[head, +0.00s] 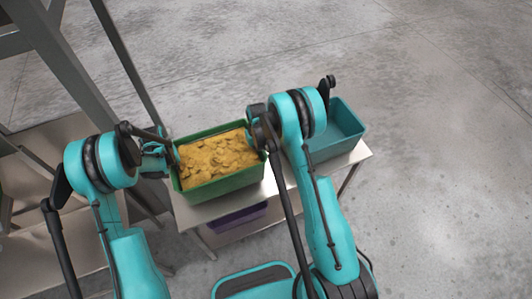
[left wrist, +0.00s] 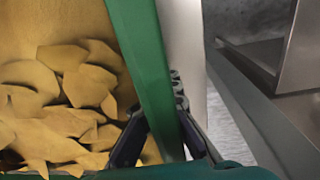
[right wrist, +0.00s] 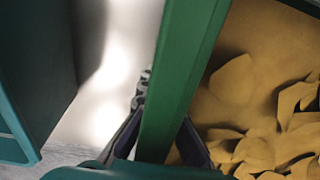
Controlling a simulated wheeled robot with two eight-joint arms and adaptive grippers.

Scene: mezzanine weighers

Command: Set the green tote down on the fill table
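The green tote (head: 222,186) is full of yellow-brown chips and is level over the left part of the pale fill table (head: 200,213). I cannot tell whether its base touches the top. My left gripper (head: 172,160) is at the tote's left wall; in the left wrist view its fingers (left wrist: 160,140) are on both sides of the green wall, closed on it. My right gripper (head: 262,140) is at the right wall; in the right wrist view its fingers (right wrist: 160,140) also clasp the wall. The tote's underside is hidden.
An empty teal tote (head: 345,150) stands on the table's right part, a narrow gap from the green tote. A purple tote (head: 237,217) is on the shelf below. Grey metal posts (head: 65,70) rise at the left. The floor on the right is clear.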

